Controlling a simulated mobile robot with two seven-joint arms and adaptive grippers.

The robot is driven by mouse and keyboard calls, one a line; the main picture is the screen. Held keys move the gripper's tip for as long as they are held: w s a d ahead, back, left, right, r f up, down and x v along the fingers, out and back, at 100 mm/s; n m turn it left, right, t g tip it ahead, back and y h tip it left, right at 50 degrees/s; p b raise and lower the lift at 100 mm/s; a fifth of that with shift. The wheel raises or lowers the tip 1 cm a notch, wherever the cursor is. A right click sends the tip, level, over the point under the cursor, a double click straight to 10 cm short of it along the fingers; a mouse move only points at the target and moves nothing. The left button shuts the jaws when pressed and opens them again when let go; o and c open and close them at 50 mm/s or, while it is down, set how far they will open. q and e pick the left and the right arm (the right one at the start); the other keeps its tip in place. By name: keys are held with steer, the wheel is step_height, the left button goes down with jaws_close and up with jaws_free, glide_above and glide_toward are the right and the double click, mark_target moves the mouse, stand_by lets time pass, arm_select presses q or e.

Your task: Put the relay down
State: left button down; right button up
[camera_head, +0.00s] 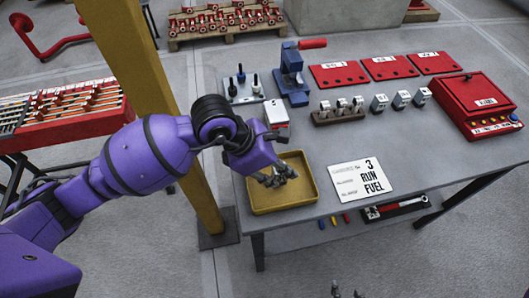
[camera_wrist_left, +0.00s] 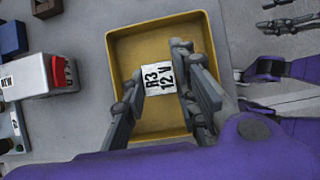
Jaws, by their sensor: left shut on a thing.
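My left gripper (camera_head: 278,178) reaches down over the yellow tray (camera_head: 251,207) at the table's near left corner. In the left wrist view the gripper (camera_wrist_left: 157,76) is shut on a white-topped relay (camera_wrist_left: 158,82) marked "R3 12V". The tray (camera_wrist_left: 190,24) lies beneath it and is otherwise empty where it shows. I cannot tell whether the relay touches the tray floor. In the head view the relay is hidden by the fingers. My right gripper (camera_head: 346,291) shows only its tips at the bottom edge, apart and empty, well away from the tray.
Several relays (camera_head: 342,107) stand in a rack farther back. A red panel box (camera_head: 485,100) is far right. A yellow post (camera_head: 180,120) stands left.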

arm_select(q)
steer(key=shift+f, duration=0.8)
steer(key=c, duration=1.4)
jaws_free()
arm_select(e)
steer(key=shift+w+a+r, duration=0.15)
steer(key=shift+w+r, duration=0.1)
steer(key=shift+w, duration=0.45)
arm_select(q)
steer(key=shift+r, duration=0.15)
